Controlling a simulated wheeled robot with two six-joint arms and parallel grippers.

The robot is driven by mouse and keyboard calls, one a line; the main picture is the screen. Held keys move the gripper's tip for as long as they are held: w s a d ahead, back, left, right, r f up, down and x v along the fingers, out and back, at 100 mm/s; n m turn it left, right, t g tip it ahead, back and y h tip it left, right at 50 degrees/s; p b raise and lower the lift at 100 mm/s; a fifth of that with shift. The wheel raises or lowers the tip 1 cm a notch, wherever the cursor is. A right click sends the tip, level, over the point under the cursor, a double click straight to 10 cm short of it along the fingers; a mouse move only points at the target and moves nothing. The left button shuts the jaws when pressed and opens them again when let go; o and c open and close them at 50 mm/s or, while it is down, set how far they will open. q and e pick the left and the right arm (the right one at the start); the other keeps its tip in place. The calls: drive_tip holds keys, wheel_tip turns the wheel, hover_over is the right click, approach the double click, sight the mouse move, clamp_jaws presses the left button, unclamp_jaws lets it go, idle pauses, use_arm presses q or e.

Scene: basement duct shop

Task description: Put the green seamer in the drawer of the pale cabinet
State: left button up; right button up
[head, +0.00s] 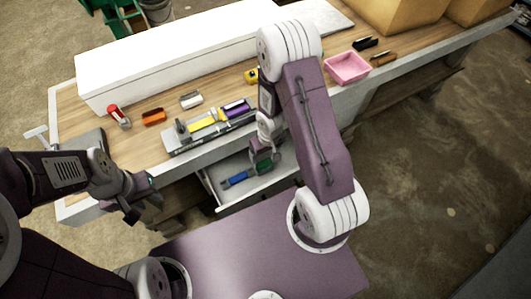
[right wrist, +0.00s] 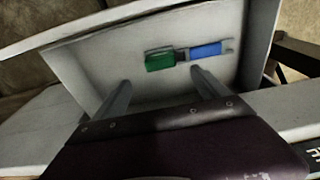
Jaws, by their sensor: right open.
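The green seamer (right wrist: 160,60) lies in the open drawer (right wrist: 110,60) of the pale cabinet, beside a blue-handled tool (right wrist: 206,50). In the head view the seamer (head: 263,168) is partly hidden by my right arm, and the drawer (head: 258,191) is pulled out below the bench. My right gripper (right wrist: 155,95) is open and empty, its fingers apart over the drawer, with the seamer a little beyond them. My left gripper (head: 142,207) hangs off the bench's front left, away from the drawer; its finger gap is unclear.
A tray (head: 172,141) with yellow and purple tools lies on the bench above the drawer. A long white box (head: 180,60) fills the back. A red-topped canister (head: 119,118), an orange item (head: 153,116) and a pink bin (head: 347,68) stand around. Bare wood shows right of my arm.

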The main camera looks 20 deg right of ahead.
drive_tip(key=s+a+r, duration=0.1)
drive_tip(key=s+r, duration=0.3)
drive_tip(key=r, duration=0.4)
drive_tip(key=s+a+r+m, duration=0.1)
drive_tip(key=s+r, duration=0.3)
drive_tip(key=r, duration=0.4)
